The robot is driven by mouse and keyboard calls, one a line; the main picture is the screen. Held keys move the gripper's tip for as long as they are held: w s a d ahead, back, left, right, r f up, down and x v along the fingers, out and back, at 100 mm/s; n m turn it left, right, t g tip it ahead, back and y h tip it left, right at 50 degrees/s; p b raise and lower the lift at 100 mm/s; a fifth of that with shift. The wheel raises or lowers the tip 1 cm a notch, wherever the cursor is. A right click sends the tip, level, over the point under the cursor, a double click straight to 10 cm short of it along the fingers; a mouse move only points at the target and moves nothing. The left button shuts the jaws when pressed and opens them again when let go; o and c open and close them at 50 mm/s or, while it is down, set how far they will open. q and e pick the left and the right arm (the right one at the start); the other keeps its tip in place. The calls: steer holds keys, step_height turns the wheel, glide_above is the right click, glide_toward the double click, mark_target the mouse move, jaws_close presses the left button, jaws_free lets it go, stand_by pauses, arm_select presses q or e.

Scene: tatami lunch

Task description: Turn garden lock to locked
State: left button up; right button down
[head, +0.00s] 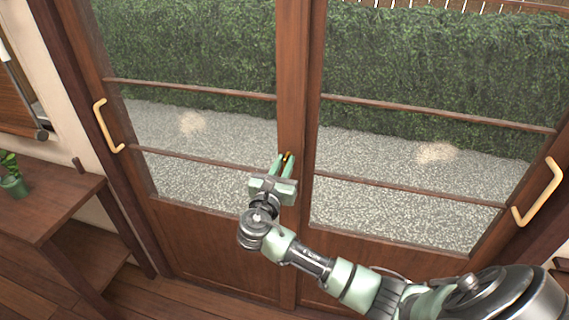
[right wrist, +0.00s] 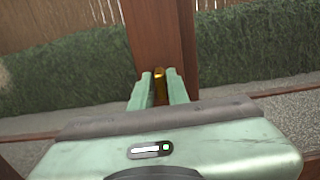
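The garden lock (head: 287,156) is a small brass-coloured piece on the middle stile where the two wood-framed glass doors (head: 292,75) meet. It also shows in the right wrist view (right wrist: 160,86), upright between my fingers. My right gripper (head: 283,165) is at the lock, with one finger on each side of it. In the right wrist view the fingers (right wrist: 160,88) are close around the brass piece; a narrow gap shows, and I cannot tell whether they touch it. The lower part of the lock is hidden by the gripper. My left gripper is not in view.
A brass handle (head: 104,126) is on the left door and another (head: 540,192) on the right door. A wooden table (head: 50,205) with a small potted plant (head: 13,178) stands at the left. Gravel and a hedge lie behind the glass.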

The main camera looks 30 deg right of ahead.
steer(key=shift+m, duration=0.3)
steer(key=shift+s+d+f+m+b, duration=0.15)
steer(key=shift+m+b, duration=2.35)
steer(key=shift+m, duration=1.8)
steer(key=shift+a+f+m+b, duration=0.15)
steer(key=shift+m+b, duration=2.3)
steer(key=shift+m, duration=1.85)
steer(key=shift+d, duration=0.1)
steer(key=c, duration=1.4)
jaws_free()
steer(key=shift+r, duration=0.1)
